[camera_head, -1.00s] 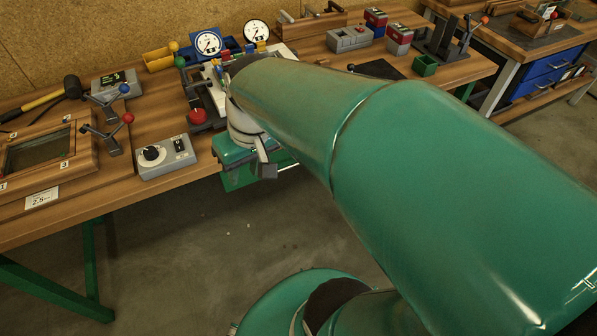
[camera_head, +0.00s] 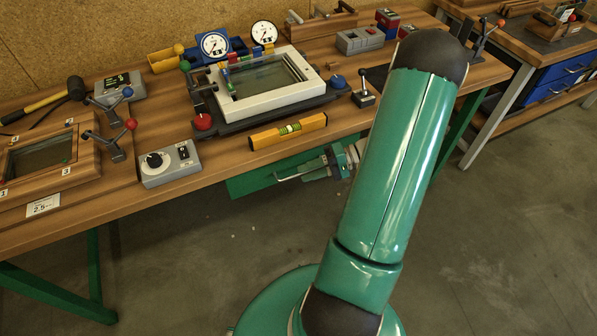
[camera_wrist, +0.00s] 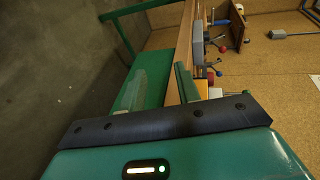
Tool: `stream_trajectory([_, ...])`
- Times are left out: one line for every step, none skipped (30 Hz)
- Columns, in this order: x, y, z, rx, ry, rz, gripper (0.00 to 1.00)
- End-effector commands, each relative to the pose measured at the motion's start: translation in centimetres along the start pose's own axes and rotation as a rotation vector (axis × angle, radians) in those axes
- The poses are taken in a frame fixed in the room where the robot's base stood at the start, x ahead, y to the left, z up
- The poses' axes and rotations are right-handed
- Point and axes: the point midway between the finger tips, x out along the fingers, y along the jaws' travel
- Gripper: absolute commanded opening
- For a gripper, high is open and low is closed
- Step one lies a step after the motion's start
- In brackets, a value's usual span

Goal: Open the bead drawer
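The bead drawer is the green box front (camera_head: 250,183) under the bench's front edge, and it looks closed. A pale thin bar (camera_head: 290,173) shows in front of it, partly mixed up with my gripper's parts. My gripper (camera_head: 312,170) is low, at the right part of the drawer front, pointing left in the head view. Whether it touches the handle I cannot tell. In the wrist view a green front (camera_wrist: 128,92) lies beyond my dark wrist plate.
The bench top (camera_head: 215,165) is just above my gripper. On it are the white tilting frame (camera_head: 262,105), a yellow spirit level (camera_head: 265,138), a grey knob box (camera_head: 168,165) and a small black joystick (camera_head: 362,92). Floor in front is clear.

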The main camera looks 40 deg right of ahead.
Motion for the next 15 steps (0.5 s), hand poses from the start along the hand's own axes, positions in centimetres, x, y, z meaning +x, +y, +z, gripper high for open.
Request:
stream_trajectory([-1.0,2.0,0.0,0.007,0.068,-0.061,0.33])
stream_trajectory([-1.6,3.0,-0.1,0.003,0.108,-0.096,0.33])
stream_trajectory([-2.3,4.3,-0.1,-0.004,0.164,-0.137,0.33])
stream_trajectory([-2.9,5.2,-0.1,-0.010,0.207,-0.168,0.33])
stream_trajectory([-3.4,6.2,-0.1,-0.016,0.250,-0.195,0.33])
stream_trajectory([-4.1,7.5,0.0,-0.025,0.307,-0.230,0.33])
stream_trajectory([-4.6,8.3,0.1,-0.032,0.349,-0.252,0.33])
stream_trajectory([-5.0,9.1,0.2,-0.039,0.387,-0.272,0.33])
stream_trajectory([-5.5,10.1,0.4,-0.049,0.435,-0.295,0.33])
stream_trajectory([-5.8,10.7,0.5,-0.055,0.467,-0.309,0.33])
stream_trajectory([-6.1,11.3,0.5,-0.061,0.496,-0.320,0.33])
stream_trajectory([-6.5,11.8,0.7,-0.069,0.527,-0.332,0.33])
stream_trajectory([-6.6,12.2,0.7,-0.072,0.546,-0.340,0.33])
stream_trajectory([-6.7,12.5,0.8,-0.076,0.561,-0.345,0.33])
stream_trajectory([-6.8,12.7,0.8,-0.080,0.574,-0.349,0.33])
